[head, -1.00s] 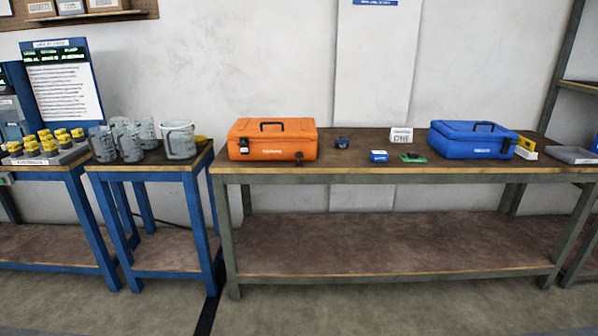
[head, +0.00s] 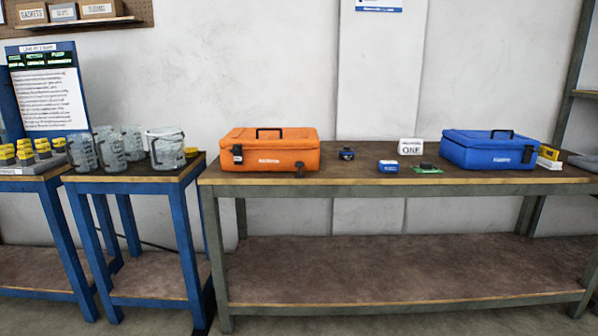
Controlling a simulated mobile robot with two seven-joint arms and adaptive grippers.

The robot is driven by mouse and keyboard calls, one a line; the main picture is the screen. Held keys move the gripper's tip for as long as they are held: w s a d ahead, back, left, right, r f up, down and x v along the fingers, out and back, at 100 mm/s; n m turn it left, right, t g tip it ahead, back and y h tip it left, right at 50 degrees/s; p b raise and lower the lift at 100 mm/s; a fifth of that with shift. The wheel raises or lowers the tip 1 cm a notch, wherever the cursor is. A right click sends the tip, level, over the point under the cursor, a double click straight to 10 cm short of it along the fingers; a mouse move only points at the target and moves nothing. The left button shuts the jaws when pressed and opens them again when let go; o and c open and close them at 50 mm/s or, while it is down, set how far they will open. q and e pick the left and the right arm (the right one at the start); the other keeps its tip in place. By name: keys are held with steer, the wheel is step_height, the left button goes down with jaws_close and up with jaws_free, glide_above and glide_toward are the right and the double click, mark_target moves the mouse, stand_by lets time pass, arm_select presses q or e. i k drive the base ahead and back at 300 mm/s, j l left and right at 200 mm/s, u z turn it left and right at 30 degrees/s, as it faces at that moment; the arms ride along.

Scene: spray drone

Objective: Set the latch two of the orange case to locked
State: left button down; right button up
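The orange case (head: 270,150) sits with its lid down on the left part of the long workbench, its front facing me. A black handle is on its top. One dark latch (head: 238,153) is at the left of its front. Another dark latch (head: 299,168) is at the lower right of its front and seems to hang lower than the left one. Which of them is latch two, and their exact settings, I cannot tell at this size. Neither of my grippers is in view.
A blue-legged table (head: 130,178) with clear jugs stands to the left. Floor shows between the tables.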

mark_target(300, 164)
steer(key=i+j, duration=0.55)
steer(key=i, duration=0.3)
